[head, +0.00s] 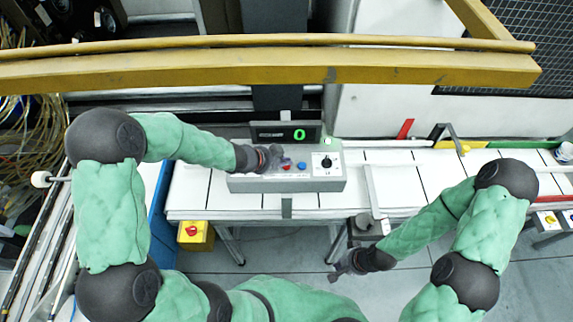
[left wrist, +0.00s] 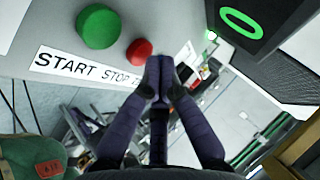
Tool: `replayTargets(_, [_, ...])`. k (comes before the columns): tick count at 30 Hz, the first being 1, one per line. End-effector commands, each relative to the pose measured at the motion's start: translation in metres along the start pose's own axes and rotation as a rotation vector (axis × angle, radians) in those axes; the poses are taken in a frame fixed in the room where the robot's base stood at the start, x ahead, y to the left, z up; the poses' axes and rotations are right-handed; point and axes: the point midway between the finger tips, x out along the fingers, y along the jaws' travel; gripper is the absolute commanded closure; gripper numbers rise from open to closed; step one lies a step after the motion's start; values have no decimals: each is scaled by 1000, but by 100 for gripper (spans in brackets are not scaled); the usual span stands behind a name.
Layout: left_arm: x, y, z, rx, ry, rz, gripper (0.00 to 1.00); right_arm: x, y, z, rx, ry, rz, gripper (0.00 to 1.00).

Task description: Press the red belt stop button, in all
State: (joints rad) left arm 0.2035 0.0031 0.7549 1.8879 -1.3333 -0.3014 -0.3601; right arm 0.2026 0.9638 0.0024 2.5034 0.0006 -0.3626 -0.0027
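The red stop button (left wrist: 139,52) is a round knob on the grey control box (head: 300,184), beside a larger green start button (left wrist: 98,26). A label reading START and STOP (left wrist: 85,68) runs along them in the left wrist view. My left gripper (left wrist: 160,72) has its fingertips together with nothing between them, very close beside the red button. Whether they touch it I cannot tell. In the head view this gripper (head: 274,160) is over the left part of the box and hides the green button. My right gripper (head: 345,266) is low, in front of the conveyor; its fingers are unclear.
A display (head: 286,133) with a green 0 stands behind the box. A blue button (head: 302,166) and a black dial (head: 327,163) are on its right part. A yellow box with a red knob (head: 193,231) is below left.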

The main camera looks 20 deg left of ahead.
Motion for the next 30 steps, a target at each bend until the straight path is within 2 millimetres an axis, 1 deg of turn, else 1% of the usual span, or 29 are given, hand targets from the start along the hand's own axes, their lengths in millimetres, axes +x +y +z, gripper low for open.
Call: replayTargets(30, [6,5,5,0,0,1,100,7,2,0,0,0,0,100])
